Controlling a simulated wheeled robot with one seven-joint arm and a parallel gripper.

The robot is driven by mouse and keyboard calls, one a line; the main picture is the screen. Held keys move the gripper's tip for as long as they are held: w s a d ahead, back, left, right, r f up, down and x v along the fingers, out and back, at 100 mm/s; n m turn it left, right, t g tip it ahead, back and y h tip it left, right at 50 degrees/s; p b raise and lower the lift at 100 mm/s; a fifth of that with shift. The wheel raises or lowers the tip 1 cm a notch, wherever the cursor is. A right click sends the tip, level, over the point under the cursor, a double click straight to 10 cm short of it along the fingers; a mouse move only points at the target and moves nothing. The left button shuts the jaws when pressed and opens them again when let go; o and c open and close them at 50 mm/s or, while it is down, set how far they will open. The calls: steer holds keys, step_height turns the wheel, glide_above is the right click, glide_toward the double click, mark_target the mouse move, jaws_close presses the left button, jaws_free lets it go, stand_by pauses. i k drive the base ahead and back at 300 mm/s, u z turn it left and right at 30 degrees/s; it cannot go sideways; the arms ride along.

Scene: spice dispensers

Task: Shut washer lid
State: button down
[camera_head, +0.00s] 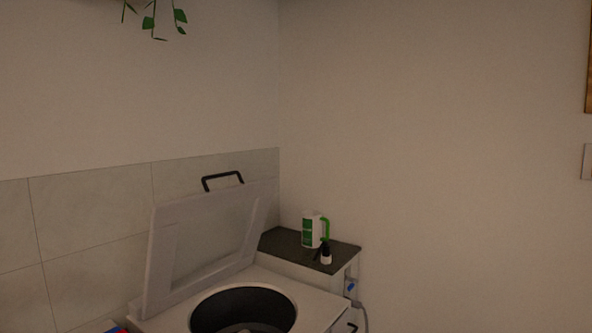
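The washer (318,306) stands at the bottom of the view with a round dark drum opening (243,307) in its white top. Something greyish shows low inside the drum. The washer lid (205,243) is a light panel raised and tilted back toward the tiled wall. A black handle (222,178) sits at its top edge. The front of the washer is cut off by the picture's lower edge. My gripper is not in view.
A dark-topped side table (287,243) stands behind and right of the washer. It bears a white and green jug (313,229) and a small black and white bottle (326,253). A plant (151,20) hangs at upper left.

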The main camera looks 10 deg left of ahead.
mark_target(165, 217)
steer(key=z, duration=0.55)
steer(key=k, duration=0.75)
steer(key=z, duration=0.3)
steer(key=i, duration=1.3)
steer(key=u, duration=1.05)
steer(key=i, duration=0.95)
steer(key=u, duration=1)
